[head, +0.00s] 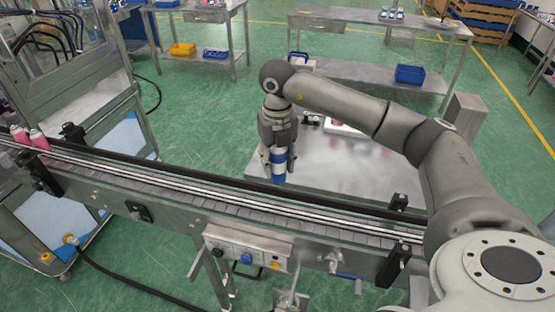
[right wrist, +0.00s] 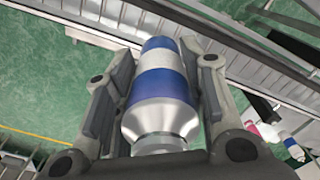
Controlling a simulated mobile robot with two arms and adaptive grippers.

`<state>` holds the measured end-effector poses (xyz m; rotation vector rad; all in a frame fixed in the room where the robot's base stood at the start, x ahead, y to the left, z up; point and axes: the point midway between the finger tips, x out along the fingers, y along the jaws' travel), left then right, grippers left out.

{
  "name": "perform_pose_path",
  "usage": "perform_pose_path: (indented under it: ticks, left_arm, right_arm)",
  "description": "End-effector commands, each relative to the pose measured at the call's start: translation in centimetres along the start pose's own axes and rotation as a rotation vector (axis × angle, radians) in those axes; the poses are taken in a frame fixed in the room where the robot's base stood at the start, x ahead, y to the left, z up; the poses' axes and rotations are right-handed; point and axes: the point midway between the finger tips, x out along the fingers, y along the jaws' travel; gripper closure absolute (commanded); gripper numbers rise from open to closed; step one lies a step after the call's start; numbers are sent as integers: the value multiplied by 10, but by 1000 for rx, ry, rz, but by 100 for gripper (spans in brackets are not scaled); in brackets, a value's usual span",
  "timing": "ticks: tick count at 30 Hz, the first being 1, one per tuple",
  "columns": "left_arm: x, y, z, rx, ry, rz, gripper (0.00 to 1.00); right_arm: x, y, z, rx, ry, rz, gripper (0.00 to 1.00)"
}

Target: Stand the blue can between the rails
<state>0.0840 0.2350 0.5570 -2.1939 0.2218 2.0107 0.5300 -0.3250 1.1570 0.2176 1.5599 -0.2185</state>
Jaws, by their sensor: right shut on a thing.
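The blue can (head: 279,167), with blue and silver-white bands, is upright in my right gripper (head: 278,158), whose fingers point down. In the right wrist view the can (right wrist: 160,85) lies between the two fingers of the gripper (right wrist: 155,65), its narrower silver end towards the camera. The rails (head: 190,187) run along the conveyor (head: 165,205), from upper left to lower right in the head view. The can shows just behind the far rail, near the steel table's edge; its height above the belt is hard to tell. My left gripper is not in view.
Pink cans (head: 38,140) stand at the conveyor's left end. The steel table (head: 345,160) behind it holds a white tray (head: 343,128) and small items. A control box (head: 247,250) is on the conveyor's near side. The middle stretch between the rails is clear.

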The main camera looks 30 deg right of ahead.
Motion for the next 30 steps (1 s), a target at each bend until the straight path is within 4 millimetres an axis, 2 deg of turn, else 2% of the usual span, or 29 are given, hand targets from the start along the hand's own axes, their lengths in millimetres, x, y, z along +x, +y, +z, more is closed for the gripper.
perform_pose_path:
  ticks: [30]
  left_arm:
    - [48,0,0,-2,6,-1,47]
  right_arm:
    - [78,0,0,-3,0,-1,85]
